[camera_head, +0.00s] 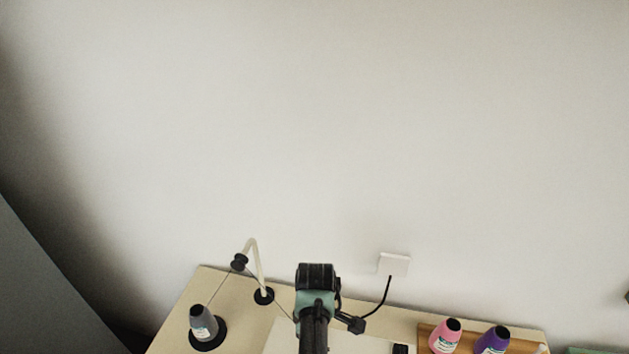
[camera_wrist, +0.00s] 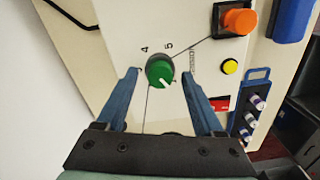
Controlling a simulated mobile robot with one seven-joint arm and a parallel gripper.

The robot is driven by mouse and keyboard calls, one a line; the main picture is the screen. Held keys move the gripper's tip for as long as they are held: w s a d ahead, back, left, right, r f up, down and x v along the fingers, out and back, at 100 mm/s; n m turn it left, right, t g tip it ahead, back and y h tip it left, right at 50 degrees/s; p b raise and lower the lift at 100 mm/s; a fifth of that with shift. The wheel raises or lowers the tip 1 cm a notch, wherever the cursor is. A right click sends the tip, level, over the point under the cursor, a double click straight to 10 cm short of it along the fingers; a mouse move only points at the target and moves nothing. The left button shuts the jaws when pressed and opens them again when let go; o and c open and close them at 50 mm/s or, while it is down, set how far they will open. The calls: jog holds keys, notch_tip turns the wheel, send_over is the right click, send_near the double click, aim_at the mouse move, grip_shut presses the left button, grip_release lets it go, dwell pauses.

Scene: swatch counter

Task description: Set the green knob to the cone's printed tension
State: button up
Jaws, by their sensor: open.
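The green knob (camera_wrist: 158,72) is on a pale panel in the wrist view, with the printed figures 4 and 5 beside it. Its white mark points toward the bottom of the picture, slightly right. My gripper (camera_wrist: 162,75) is open, with one blue finger on each side of the knob; I cannot tell whether they touch it. A grey cone (camera_head: 203,322) with a white label stands on a black round base at the left of the counter in the head view. Its label is too small to read. The knob is not visible in the head view.
A blue rack (camera_wrist: 256,84) holds several small items. A thread guide (camera_head: 255,262) rises near the grey cone.

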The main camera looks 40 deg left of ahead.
notch_tip(320, 180, up, 13)
jog(key=b, duration=0.1)
jog(key=shift+b, duration=0.3)
jog(key=shift+w, duration=0.2)
dwell(0.3)
